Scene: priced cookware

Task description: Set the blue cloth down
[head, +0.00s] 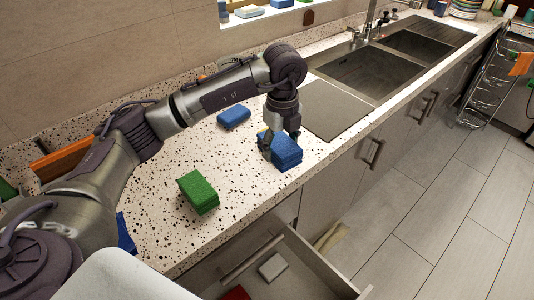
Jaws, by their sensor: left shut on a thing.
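A folded blue cloth (284,152) is at the counter's front edge, under the end of my left arm. My left gripper (267,139) points down and is shut on this cloth, which hides part of the fingers. The cloth is at or just above the speckled counter (240,160); I cannot tell whether it touches. A second blue folded piece (234,116) lies farther back, behind my gripper. My right gripper is not in view.
A green folded stack (198,191) lies to the left on the counter. Below the counter an open drawer (315,270) holds a white piece (272,266) and a red piece (236,293). A sink (368,73) is at the right. Bare counter lies between the green and blue pieces.

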